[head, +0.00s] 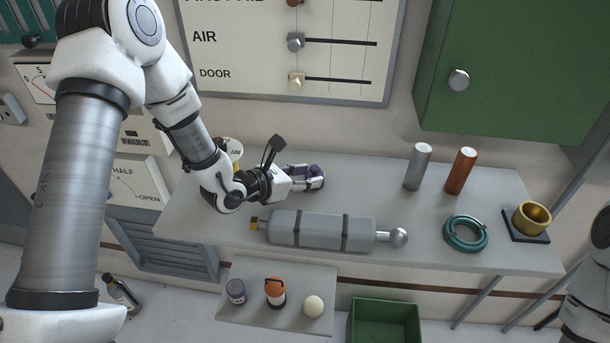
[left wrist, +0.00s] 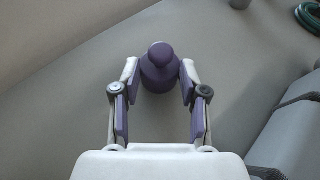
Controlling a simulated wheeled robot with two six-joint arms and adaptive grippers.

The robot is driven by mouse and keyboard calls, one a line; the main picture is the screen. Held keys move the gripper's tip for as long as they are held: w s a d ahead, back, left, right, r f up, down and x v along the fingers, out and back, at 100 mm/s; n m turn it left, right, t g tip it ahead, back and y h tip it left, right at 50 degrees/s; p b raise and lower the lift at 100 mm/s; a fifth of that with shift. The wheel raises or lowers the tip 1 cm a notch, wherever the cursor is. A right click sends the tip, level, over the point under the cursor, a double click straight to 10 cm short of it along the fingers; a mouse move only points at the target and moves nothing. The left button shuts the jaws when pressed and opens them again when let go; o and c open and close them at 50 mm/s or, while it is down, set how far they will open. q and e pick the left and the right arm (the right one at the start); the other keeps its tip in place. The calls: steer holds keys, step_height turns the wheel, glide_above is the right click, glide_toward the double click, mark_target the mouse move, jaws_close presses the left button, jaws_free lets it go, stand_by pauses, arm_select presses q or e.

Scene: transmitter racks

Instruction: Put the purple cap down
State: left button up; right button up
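The purple cap (left wrist: 159,70) shows in the left wrist view as a round body with a small knob. It sits between the fingertips of my left gripper (left wrist: 160,82), whose pads appear to touch it on both sides. In the head view my left gripper (head: 312,178) is low over the back of the grey bench (head: 380,190), behind a grey cylinder. The cap (head: 318,171) is largely hidden by the fingers there. I cannot tell whether the cap touches the bench. My right gripper is not in view; only part of my right arm shows at the right edge.
The grey cylinder (head: 320,230) lies in front of the gripper. A silver rod (head: 418,166), a copper rod (head: 461,171), a teal ring (head: 465,233) and a brass cup (head: 531,218) stand to the right. A lower shelf (head: 258,316) holds small items. Bench between gripper and silver rod is clear.

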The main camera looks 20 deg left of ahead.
arm_select(q)
steer(key=o, duration=0.4)
steer(key=shift+w, duration=0.15)
steer(key=shift+w+d+f, duration=0.1)
steer(key=shift+r, duration=0.25)
steer(key=v, duration=0.6)
steer(key=p+v, duration=0.1)
steer(key=v, duration=0.4)
steer(key=shift+w+r, duration=0.2)
steer(key=shift+s+a+r+p, duration=0.15)
steer(key=shift+s+a+p, duration=0.15)
steer(key=shift+s, duration=0.4)
